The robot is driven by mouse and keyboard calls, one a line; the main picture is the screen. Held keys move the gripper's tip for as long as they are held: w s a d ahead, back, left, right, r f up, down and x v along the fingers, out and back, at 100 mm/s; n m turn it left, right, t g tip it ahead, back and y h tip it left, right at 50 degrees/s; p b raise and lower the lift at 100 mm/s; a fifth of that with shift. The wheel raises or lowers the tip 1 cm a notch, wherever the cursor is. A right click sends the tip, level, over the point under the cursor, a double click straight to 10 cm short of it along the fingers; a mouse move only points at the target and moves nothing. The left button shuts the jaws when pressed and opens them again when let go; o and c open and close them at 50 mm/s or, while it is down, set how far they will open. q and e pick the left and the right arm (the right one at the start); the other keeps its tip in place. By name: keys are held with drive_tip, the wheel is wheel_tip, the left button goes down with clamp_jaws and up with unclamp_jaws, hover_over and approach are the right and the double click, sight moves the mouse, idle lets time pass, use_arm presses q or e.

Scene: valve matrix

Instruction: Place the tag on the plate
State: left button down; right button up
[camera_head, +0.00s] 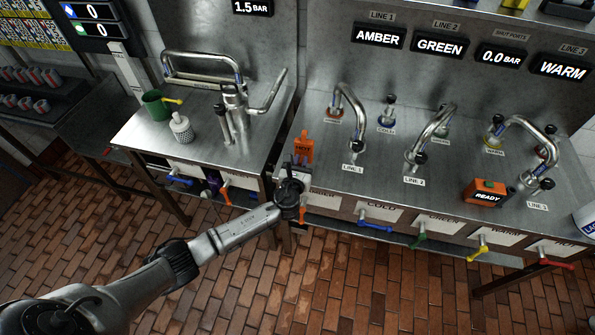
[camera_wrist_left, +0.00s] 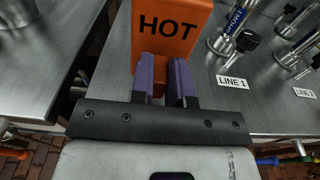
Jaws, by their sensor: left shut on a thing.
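An orange tag (camera_head: 303,146) marked HOT is upright in my left gripper (camera_head: 300,166), near the left front corner of the long steel counter. In the left wrist view, the gripper's two purple pads (camera_wrist_left: 165,80) are shut on the lower part of the tag (camera_wrist_left: 172,28). Whether the tag's lower end touches the counter is hidden. Small white label plates show on the counter, such as LINE 1 (camera_head: 352,168) and LINE 2 (camera_head: 414,181); I cannot tell which plate the task means. My right gripper is not in view.
The steel counter (camera_head: 320,200) carries curved taps (camera_head: 350,105) and an orange READY box (camera_head: 486,192). Coloured valve handles, such as a blue one (camera_head: 375,226), stick out along its front. A left counter (camera_head: 140,140) holds a green mug (camera_head: 156,105) and a white shaker (camera_head: 181,130).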

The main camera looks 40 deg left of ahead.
use_arm(q)
drive_tip(key=shift+s+a+f, duration=0.3)
drive_tip(key=shift+s+a, duration=0.05)
drive_tip(key=shift+s, duration=0.05)
drive_tip(key=shift+f+b, duration=0.8)
drive_tip(key=shift+f, duration=1.2)
drive_tip(key=shift+f, duration=0.15)
drive_tip(key=c, duration=1.1)
unclamp_jaws()
